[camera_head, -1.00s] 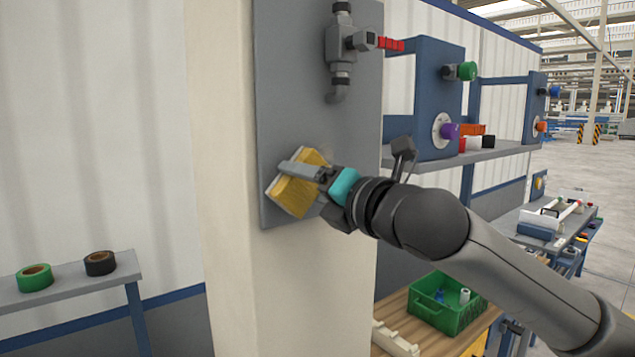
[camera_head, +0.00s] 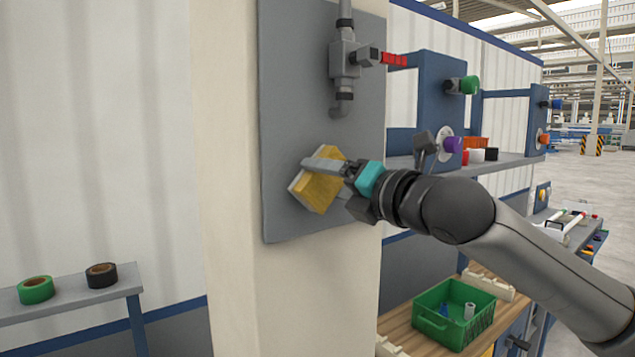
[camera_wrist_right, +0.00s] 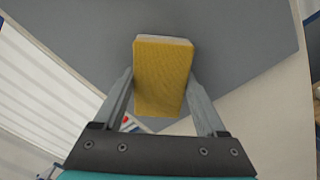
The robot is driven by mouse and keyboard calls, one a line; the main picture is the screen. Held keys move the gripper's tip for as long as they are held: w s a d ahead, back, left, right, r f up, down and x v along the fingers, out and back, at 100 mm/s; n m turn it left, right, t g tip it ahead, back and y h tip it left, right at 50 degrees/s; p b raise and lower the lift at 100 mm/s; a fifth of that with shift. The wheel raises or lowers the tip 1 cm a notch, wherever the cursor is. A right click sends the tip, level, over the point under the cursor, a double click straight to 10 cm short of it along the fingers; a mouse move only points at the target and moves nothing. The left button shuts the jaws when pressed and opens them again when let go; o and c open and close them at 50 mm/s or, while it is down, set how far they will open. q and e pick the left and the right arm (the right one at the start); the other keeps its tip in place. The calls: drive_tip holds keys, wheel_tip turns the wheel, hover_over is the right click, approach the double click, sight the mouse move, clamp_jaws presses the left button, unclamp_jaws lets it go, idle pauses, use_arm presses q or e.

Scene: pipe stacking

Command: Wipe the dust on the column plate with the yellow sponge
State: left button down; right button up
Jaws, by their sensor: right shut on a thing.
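The yellow sponge (camera_head: 319,187) is held in my right gripper (camera_head: 330,168), in front of the lower part of the grey column plate (camera_head: 290,110). In the right wrist view the sponge (camera_wrist_right: 163,75) sits between both fingers of my right gripper (camera_wrist_right: 160,100), its far end towards the plate (camera_wrist_right: 235,40). I cannot tell whether the sponge touches the plate. No dust can be made out on the visible plate surface; the part behind the sponge is hidden. My left gripper is not in view.
A grey pipe with a red-handled valve (camera_head: 345,60) is mounted on the upper plate. The pale column (camera_head: 225,200) stands behind it. A green crate (camera_head: 453,312) lies on a wooden bench at lower right. Green tape (camera_head: 36,289) and black tape (camera_head: 101,275) lie on a left shelf.

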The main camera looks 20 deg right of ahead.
sight(311, 183)
drive_tip(key=shift+w+d, duration=1.95)
drive_tip(key=shift+d, duration=3.25)
drive_tip(key=shift+s+a, duration=0.85)
drive_tip(key=shift+a, duration=1.45)
drive_tip(key=shift+s+a, duration=0.8)
drive_tip(key=shift+a, duration=1.45)
drive_tip(key=shift+s+a, duration=0.85)
drive_tip(key=shift+a, duration=1.45)
drive_tip(key=shift+s, duration=0.1)
drive_tip(key=shift+v, duration=2.9)
drive_tip(key=shift+v, duration=1.45)
